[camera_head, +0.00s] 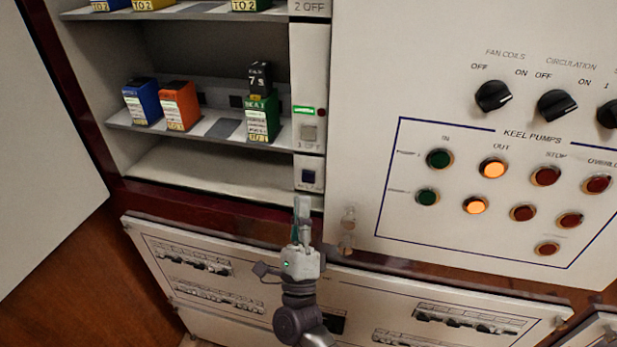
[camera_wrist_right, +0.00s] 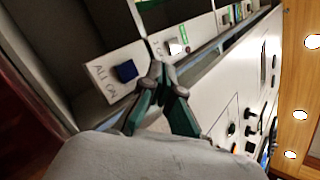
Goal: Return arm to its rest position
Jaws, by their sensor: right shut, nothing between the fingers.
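My right gripper (camera_head: 301,212) is shut and empty in the head view. It points up, in front of the lower end of the narrow switch strip (camera_head: 310,90). In the right wrist view its green-and-grey fingers (camera_wrist_right: 162,78) meet at the tips. My left gripper is not in view.
A shelf (camera_head: 215,133) holds blue (camera_head: 143,101), orange (camera_head: 180,106) and green (camera_head: 262,119) breaker blocks. A panel with knobs and lit buttons (camera_head: 493,167) is at right. Below is a panel of breaker rows (camera_head: 205,293). An open door (camera_head: 40,140) stands at left.

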